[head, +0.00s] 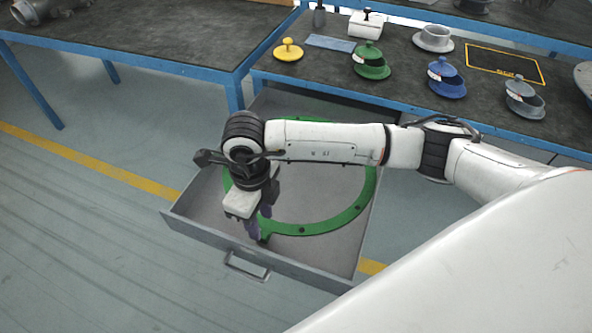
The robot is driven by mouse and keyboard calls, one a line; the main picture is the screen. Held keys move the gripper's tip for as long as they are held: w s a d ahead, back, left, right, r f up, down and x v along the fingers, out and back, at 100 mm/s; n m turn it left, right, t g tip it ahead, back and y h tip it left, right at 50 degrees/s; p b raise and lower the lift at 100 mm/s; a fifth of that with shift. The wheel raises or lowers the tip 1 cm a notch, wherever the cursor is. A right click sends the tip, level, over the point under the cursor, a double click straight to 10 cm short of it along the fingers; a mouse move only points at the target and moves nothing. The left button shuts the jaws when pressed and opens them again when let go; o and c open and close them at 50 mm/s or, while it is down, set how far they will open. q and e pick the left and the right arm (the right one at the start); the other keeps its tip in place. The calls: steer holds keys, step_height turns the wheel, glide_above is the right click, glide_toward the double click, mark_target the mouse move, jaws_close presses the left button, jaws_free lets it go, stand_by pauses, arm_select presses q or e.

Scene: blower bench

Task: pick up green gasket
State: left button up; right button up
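The green gasket (345,216) is a large flat ring with small holes and a tab at its near left. It lies in the open grey drawer (305,265) below the bench. My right arm crosses over it and hides part of its far and left sides. My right gripper (258,226) points down at the near left part of the ring, close to the tab. Its dark fingers overlap the gasket in the picture. I cannot tell whether they are closed on it or apart. My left gripper is not in view.
The bench (400,85) behind holds a yellow knobbed part (288,51), green (371,66), blue (446,84) and grey (524,102) flanged parts, and a white box (367,24). Another blue-framed table (150,35) stands at the left. The floor left of the drawer is clear.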

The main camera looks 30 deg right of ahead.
steer(key=f, duration=0.4)
steer(key=shift+s+a+f, duration=0.1)
steer(key=shift+s+a, duration=0.05)
steer(key=shift+a, duration=0.05)
jaws_close()
